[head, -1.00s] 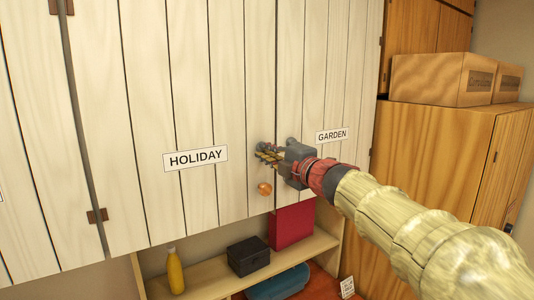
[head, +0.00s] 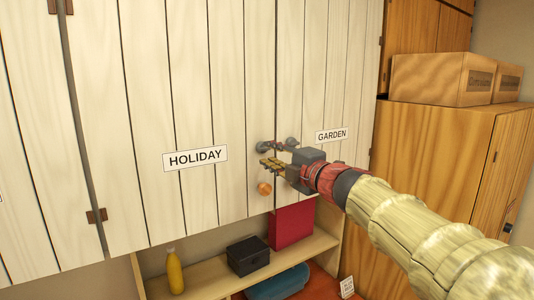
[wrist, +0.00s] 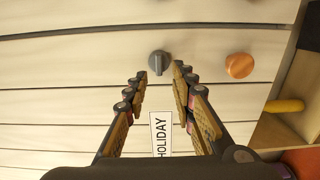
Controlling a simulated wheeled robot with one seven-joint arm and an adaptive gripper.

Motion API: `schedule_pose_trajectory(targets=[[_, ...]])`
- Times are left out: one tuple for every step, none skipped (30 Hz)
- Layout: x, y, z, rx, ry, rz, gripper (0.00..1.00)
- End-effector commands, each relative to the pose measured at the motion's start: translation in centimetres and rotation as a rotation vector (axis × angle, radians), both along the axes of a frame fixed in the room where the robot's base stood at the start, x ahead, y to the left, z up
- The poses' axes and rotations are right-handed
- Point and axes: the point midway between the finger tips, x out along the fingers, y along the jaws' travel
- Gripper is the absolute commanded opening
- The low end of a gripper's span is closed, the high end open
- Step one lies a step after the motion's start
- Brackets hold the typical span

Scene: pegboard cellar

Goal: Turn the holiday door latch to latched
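The holiday door (head: 148,120) is pale planked wood and looks closed, with a HOLIDAY label (head: 195,157). Its dark grey round latch (head: 262,147) sits near the door's right edge. In the wrist view the latch (wrist: 158,62) has a raised bar that points down the picture, toward the label side. My gripper (head: 272,163) is just below and in front of the latch in the head view. In the wrist view its fingers (wrist: 158,82) are spread with nothing between the tips, and the latch shows just beyond them, apart from both.
An orange round knob (head: 264,189) is on the door below the latch. A second grey latch (head: 291,142) is to the right, by the GARDEN label (head: 332,135). Below is a shelf with a yellow bottle (head: 175,271), a black box (head: 248,255) and a red box (head: 291,225).

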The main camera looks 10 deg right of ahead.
Motion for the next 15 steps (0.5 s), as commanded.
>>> schedule_pose_trajectory(targets=[[-1.1,-0.5,0.2,-0.001,-0.004,-0.004,0.26],[-1.7,-0.7,0.1,-0.001,-0.003,-0.004,0.26],[-2.6,-0.9,0.2,-0.001,-0.004,-0.004,0.26],[-3.2,-1.2,0.1,-0.001,-0.001,-0.005,0.26],[-3.8,-1.3,0.1,0.0,-0.002,-0.004,0.26],[-4.5,-1.6,0.1,-0.001,-0.003,-0.004,0.26],[-5.0,-1.8,0.1,-0.001,-0.001,-0.005,0.26],[-5.6,-1.9,0.1,-0.001,-0.003,-0.004,0.26],[-6.2,-2.1,0.0,-0.001,-0.001,-0.003,0.26],[-6.6,-2.3,0.0,-0.001,-0.001,-0.004,0.26],[-7.0,-2.4,0.1,-0.001,-0.001,-0.004,0.26],[-7.4,-2.5,0.1,0.0,-0.002,-0.003,0.26],[-7.7,-2.6,0.1,0.0,-0.002,-0.002,0.26],[-8.0,-2.7,0.0,-0.001,-0.001,-0.002,0.26],[-8.2,-2.8,0.0,-0.001,0.0,-0.003,0.26]])
